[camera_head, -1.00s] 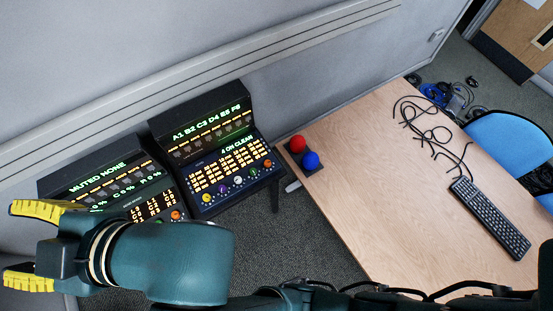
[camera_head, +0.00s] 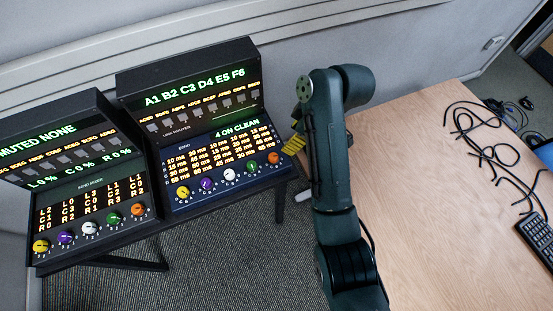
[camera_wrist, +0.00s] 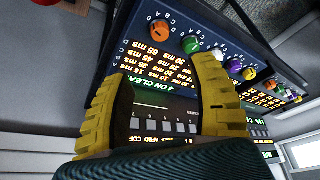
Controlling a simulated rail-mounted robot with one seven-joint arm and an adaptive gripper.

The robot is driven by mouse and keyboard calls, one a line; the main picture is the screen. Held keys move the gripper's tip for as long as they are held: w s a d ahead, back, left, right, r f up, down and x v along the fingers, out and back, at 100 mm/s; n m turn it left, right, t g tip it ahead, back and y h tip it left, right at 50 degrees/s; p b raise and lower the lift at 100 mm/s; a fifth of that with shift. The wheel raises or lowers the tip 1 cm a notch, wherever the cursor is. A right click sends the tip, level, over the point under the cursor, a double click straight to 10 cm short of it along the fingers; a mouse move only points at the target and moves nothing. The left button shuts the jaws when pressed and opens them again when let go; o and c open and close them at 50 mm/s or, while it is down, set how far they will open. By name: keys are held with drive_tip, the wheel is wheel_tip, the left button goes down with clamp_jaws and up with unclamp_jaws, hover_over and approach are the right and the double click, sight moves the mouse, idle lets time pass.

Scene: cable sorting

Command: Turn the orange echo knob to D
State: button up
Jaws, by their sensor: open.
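The orange echo knob (camera_head: 274,158) is the rightmost knob on the blue echo panel (camera_head: 215,165) in the head view. In the wrist view the orange knob (camera_wrist: 160,31) stands at the upper middle with small letters beside it; I cannot make out its pointer setting. My gripper (camera_wrist: 162,70) has its two yellow fingers spread, with nothing between them. The knob appears beyond the fingertips, apart from them. In the head view my gripper (camera_head: 293,146) is by the panel's right edge, partly hidden by my arm.
Green (camera_head: 252,167), white (camera_head: 229,174), purple (camera_head: 206,183) and yellow (camera_head: 183,192) knobs line the same panel. The send mixer (camera_head: 90,205) at left has its own orange knob (camera_head: 137,209). A wooden table (camera_head: 420,190) with black cables (camera_head: 485,150) lies at right.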

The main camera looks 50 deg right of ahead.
sight(274, 157)
drive_tip(key=b+x, duration=0.2)
drive_tip(key=x, duration=1.3)
clamp_jaws()
drive_tip(key=shift+a, duration=0.1)
